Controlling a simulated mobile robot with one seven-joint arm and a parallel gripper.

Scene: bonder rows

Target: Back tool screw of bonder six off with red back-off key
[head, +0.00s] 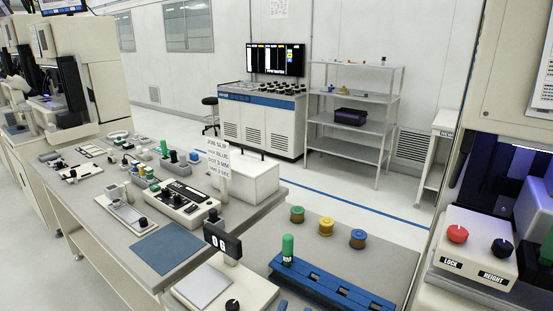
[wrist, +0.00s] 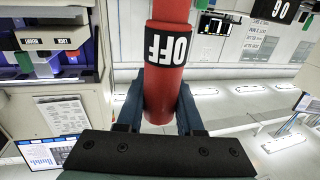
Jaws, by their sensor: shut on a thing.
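The red back-off key (wrist: 165,95) is a red cylinder with a black band reading OFF upside down in the wrist view. My gripper (wrist: 160,115) is shut on it, with one blue-grey finger on each side. The key's top end runs out of the picture. My gripper does not show in the head view. A black plate reading 06 (head: 222,241) stands on a pale unit at the front of the bench; the plate also shows upside down in the wrist view (wrist: 284,10). I cannot make out the tool screw in either view.
A blue rack (head: 335,287) holds a green-handled key (head: 288,248); other slots look empty. Green, yellow and blue spools (head: 326,227) stand behind it. At right, a machine box (head: 476,247) has a red LOCK knob and a black HEIGHT knob. A job slip (head: 218,158) stands on the bench.

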